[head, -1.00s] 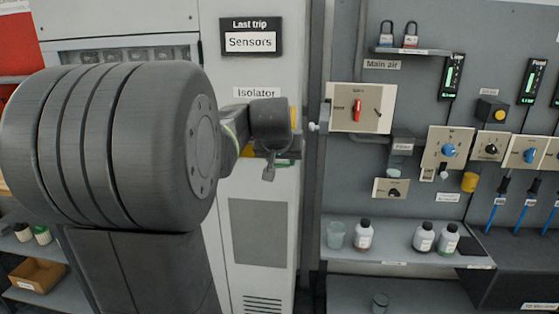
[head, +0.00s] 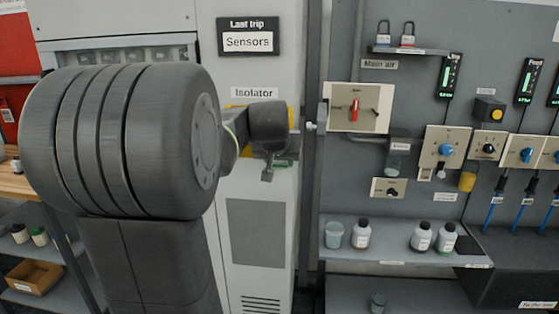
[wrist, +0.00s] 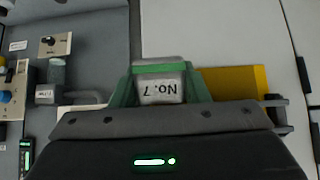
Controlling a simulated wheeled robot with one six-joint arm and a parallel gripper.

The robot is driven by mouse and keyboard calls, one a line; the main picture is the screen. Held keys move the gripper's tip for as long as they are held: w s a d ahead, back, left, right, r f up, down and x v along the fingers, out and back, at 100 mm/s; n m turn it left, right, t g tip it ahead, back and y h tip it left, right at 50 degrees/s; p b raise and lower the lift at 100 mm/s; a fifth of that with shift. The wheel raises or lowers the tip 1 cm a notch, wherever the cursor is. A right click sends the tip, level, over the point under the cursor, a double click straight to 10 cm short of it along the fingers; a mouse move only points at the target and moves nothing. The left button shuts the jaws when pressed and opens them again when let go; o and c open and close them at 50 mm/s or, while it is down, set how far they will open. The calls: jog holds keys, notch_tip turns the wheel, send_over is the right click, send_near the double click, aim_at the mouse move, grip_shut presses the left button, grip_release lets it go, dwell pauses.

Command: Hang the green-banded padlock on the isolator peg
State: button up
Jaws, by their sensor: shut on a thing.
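My gripper (wrist: 160,75) is shut on a grey padlock (wrist: 160,94) with a green band, seen in the wrist view. Its face reads "No. 7" upside down, between the two green fingers. Its shackle is not visible. A yellow plate (wrist: 236,82) lies behind and to the right of the fingers in the wrist view. In the head view my wrist is in front of the cabinet just below the "Isolator" label (head: 254,92), covering most of the yellow plate (head: 289,116). The peg is hidden, so I cannot tell whether the padlock touches it.
Two other padlocks, one bluish (head: 383,35) and one red-banded (head: 408,35), stand on a small shelf. A vertical post (head: 314,120) stands right of my wrist. Farther right are a red-handled switch (head: 354,110) and bottles (head: 361,234) on a lower shelf (head: 400,257).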

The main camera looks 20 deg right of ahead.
jog(key=o, duration=1.2)
jog(key=shift+c, duration=0.2)
jog(key=p+v, duration=0.1)
jog(key=v, duration=1.3)
jog(key=shift+w+f, duration=0.1)
jog(key=shift+f, duration=0.1)
jog(key=b+x, duration=0.1)
jog(key=x, duration=1.2)
jog(key=shift+w+d+f, duration=0.15)
jog(key=shift+w, duration=0.05)
jog(key=shift+s+a+r, duration=0.25)
jog(key=shift+s+r, duration=0.15)
jog(key=shift+w+f, duration=0.1)
